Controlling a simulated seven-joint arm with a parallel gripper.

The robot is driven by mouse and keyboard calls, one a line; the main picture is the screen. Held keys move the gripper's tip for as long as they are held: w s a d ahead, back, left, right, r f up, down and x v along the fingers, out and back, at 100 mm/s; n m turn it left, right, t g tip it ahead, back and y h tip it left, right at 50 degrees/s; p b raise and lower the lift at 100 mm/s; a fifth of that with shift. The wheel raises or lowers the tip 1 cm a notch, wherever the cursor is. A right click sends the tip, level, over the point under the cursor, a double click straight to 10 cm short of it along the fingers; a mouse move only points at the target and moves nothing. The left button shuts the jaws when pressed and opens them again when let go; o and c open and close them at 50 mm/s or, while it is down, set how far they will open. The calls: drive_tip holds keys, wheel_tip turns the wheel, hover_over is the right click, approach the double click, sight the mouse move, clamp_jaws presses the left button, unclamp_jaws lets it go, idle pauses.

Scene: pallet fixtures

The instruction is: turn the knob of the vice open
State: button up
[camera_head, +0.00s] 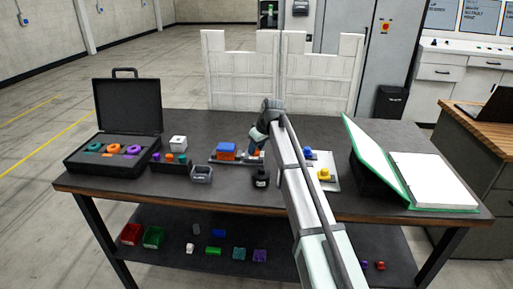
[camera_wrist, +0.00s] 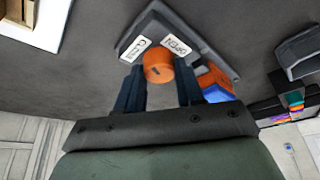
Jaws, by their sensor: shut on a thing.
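The vice's round orange knob (camera_wrist: 158,66) shows in the wrist view, with a dark mark on its face. It sits on a grey plate (camera_wrist: 190,22) that carries two white labels, the right one reading OPEN upside down. My gripper (camera_wrist: 158,78) has its two dark blue fingers on either side of the knob and is shut on it. In the head view my gripper (camera_head: 258,140) is over the middle of the table, and my arm hides much of the fixture there. An orange and blue block (camera_wrist: 216,84) sits beside the plate; it also shows in the head view (camera_head: 226,151).
An open black case (camera_head: 128,125) with coloured rings stands at the left. A small grey bin (camera_head: 202,174) and a black object (camera_head: 261,178) are near the front. A yellow part (camera_head: 325,174) is right of my arm. A green binder (camera_head: 385,160) takes up the right end.

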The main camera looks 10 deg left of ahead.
drive_tip(key=m+h, duration=0.1)
drive_tip(key=m, duration=0.2)
drive_tip(key=m+t+h, duration=0.1)
drive_tip(key=m, duration=0.2)
drive_tip(key=shift+s+a+m+t, duration=0.15)
drive_tip(key=shift+a+m+t, duration=0.05)
drive_tip(key=shift+m+t, duration=0.1)
drive_tip(key=m+h, duration=0.1)
drive_tip(key=m, duration=0.2)
drive_tip(key=m+h, duration=0.1)
drive_tip(key=m, duration=0.2)
drive_tip(key=shift+a+m, duration=0.15)
drive_tip(key=shift+m, duration=0.15)
drive_tip(key=shift+h, duration=0.3)
drive_tip(key=o, duration=1)
drive_tip(key=shift+o, duration=0.2)
drive_tip(key=v, duration=1.3)
drive_tip(key=shift+r, duration=0.4)
